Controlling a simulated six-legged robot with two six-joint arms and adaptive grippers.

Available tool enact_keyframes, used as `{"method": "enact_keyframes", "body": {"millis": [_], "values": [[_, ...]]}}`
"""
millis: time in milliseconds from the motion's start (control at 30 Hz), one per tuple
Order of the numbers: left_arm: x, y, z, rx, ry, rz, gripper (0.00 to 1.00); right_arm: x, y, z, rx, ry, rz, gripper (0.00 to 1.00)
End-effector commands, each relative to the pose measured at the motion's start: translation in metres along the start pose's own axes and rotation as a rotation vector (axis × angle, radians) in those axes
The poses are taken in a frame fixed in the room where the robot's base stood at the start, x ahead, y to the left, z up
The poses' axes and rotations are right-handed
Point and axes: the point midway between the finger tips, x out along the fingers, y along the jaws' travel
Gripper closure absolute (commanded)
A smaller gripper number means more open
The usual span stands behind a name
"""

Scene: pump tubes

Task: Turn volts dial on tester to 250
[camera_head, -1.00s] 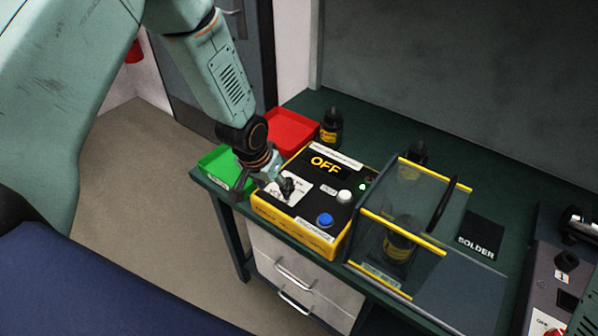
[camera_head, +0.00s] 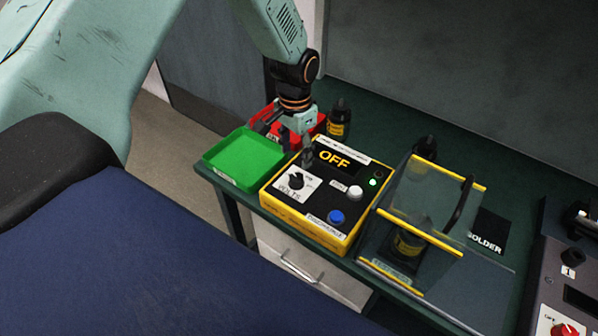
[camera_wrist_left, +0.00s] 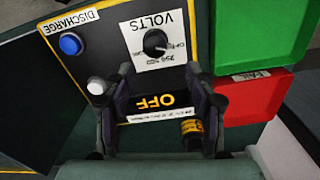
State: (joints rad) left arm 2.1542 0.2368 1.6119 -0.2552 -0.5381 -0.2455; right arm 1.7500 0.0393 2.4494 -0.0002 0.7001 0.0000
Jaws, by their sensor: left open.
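The yellow and black tester (camera_head: 312,205) sits on the green bench, and its display (camera_head: 338,162) reads OFF. The black volts dial (camera_head: 296,181) is on a white label at the tester's left. In the wrist view the dial (camera_wrist_left: 155,42) is free of the fingers, and the numbers around it are too small to read surely. My left gripper (camera_head: 297,150) is open and empty above the tester's back left edge. In the wrist view its two fingers (camera_wrist_left: 163,85) stand either side of the OFF display, beyond the dial. My right gripper is not in view.
A green tray (camera_head: 244,160) and a red tray (camera_head: 268,116) stand left of and behind the tester. A clear yellow-edged guard box (camera_head: 432,190) is close on the right. White and blue buttons (camera_head: 336,216) are on the tester's top.

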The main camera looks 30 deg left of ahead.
Motion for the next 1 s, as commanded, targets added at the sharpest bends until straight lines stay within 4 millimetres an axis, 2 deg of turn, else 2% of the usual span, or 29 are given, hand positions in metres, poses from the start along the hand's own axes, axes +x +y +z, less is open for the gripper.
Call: {"method": "enact_keyframes", "body": {"millis": [133, 400, 533, 700, 933, 1000], "values": [[0.011, 0.0, 0.004, 0.007, -0.01, 0.003, 0.44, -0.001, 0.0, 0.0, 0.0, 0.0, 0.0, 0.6], [0.053, -0.001, 0.004, 0.006, -0.009, 0.003, 0.44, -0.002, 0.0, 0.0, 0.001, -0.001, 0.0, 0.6], [0.068, -0.001, 0.003, 0.006, -0.006, 0.003, 0.44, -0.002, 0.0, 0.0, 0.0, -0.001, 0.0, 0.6], [0.077, -0.001, 0.002, 0.009, -0.006, 0.003, 0.44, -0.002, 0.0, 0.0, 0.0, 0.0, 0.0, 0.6], [0.077, 0.0, 0.002, 0.009, -0.005, 0.002, 0.44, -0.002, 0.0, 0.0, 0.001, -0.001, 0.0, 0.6], [0.077, -0.001, 0.002, 0.009, -0.005, 0.002, 0.48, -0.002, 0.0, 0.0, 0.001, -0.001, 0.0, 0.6]]}}
